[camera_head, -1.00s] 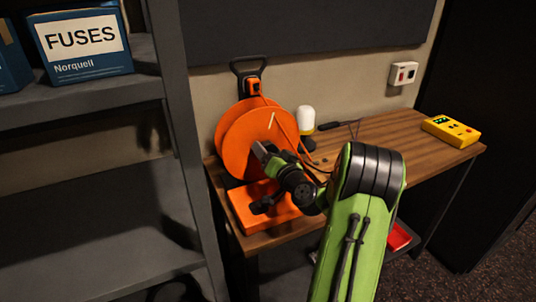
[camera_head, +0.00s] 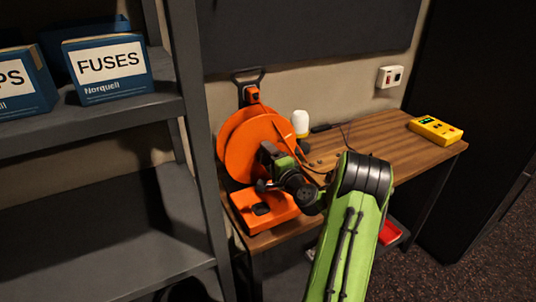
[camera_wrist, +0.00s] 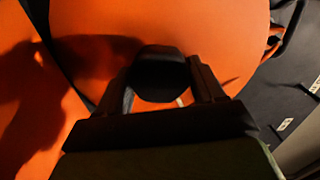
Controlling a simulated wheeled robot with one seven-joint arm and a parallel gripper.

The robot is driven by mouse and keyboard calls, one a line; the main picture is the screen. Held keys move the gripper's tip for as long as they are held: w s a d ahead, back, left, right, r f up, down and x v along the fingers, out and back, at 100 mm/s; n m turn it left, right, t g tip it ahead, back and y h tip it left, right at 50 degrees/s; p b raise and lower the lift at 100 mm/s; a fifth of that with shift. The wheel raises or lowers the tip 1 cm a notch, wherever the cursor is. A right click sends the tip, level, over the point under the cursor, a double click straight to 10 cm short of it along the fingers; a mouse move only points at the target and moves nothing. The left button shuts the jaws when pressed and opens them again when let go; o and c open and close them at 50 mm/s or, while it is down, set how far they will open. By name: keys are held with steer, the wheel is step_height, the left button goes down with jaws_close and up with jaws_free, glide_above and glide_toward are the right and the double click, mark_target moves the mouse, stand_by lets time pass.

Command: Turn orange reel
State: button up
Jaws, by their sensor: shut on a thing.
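The orange reel (camera_head: 246,140) stands upright at the left end of the wooden desk, on an orange base (camera_head: 262,208). Its round face fills much of the wrist view (camera_wrist: 200,25). A dark knob (camera_wrist: 159,72) sticks out from the reel's face in the wrist view. My gripper (camera_wrist: 160,85) is shut on this knob, with one finger on each side of it. In the head view my gripper (camera_head: 268,152) is in front of the reel and hides part of its face.
The wooden desk (camera_head: 375,140) holds a white bottle (camera_head: 300,122) and a yellow device (camera_head: 436,129). A grey shelf (camera_head: 90,122) with blue fuse boxes (camera_head: 107,68) stands close on the left. A wall socket (camera_head: 390,76) is behind the desk.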

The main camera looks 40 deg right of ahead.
steer(key=m+p, duration=0.1)
steer(key=m, duration=0.1)
steer(key=m+p, duration=0.1)
steer(key=shift+s+d+r+m, duration=0.1)
steer(key=shift+d+r+m, duration=0.05)
steer(key=shift+m, duration=0.25)
steer(key=m+p, duration=0.3)
steer(key=m, duration=0.1)
steer(key=shift+m+p, duration=0.3)
steer(key=m+p, duration=0.1)
steer(key=m, duration=0.1)
steer(key=m+p, duration=0.2)
steer(key=shift+f, duration=0.35)
steer(key=shift+m+p, duration=0.35)
steer(key=shift+m, duration=0.05)
steer(key=shift+a+f, duration=0.2)
steer(key=shift+f, duration=0.05)
steer(key=o, duration=1.2)
steer(key=shift+o, duration=1.3)
steer(key=shift+r, duration=0.15)
